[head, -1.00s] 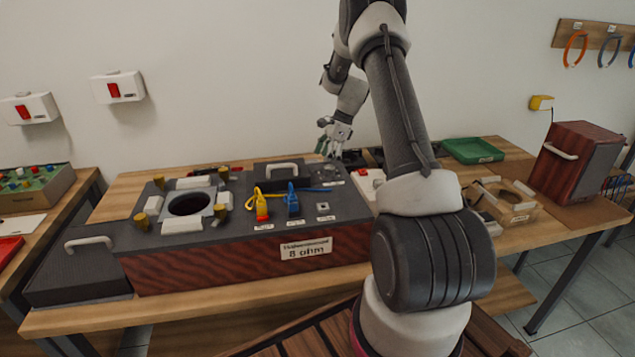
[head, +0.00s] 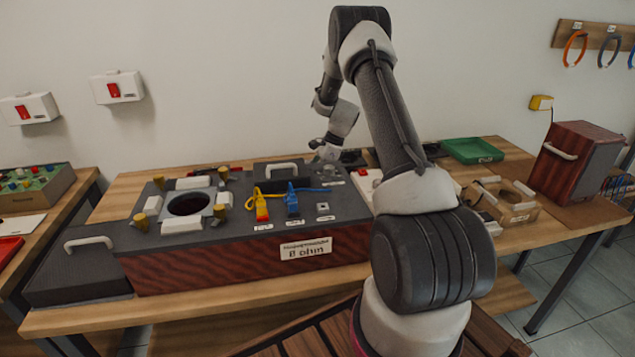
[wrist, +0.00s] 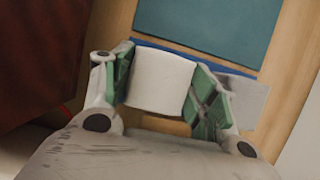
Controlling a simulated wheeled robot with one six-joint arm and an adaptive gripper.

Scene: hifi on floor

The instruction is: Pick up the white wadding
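The white wadding (wrist: 161,78) is a pale, soft-edged block in the wrist view. It lies over a blue edge, with wood showing around it. My gripper (wrist: 163,68) has its two green-padded fingers spread, one on each side of the wadding. The pads are at or very close to its sides; firm contact cannot be made out. In the head view my gripper (head: 328,150) is low behind the speaker box, its fingertips hidden. The wadding cannot be made out in the head view.
The large dark speaker box (head: 212,260) stands in front of my gripper. A green tray (head: 472,150), a wooden frame piece (head: 512,206) and a red-brown cabinet (head: 578,165) stand on the table to the right. A teal sheet (wrist: 208,28) lies beyond the wadding.

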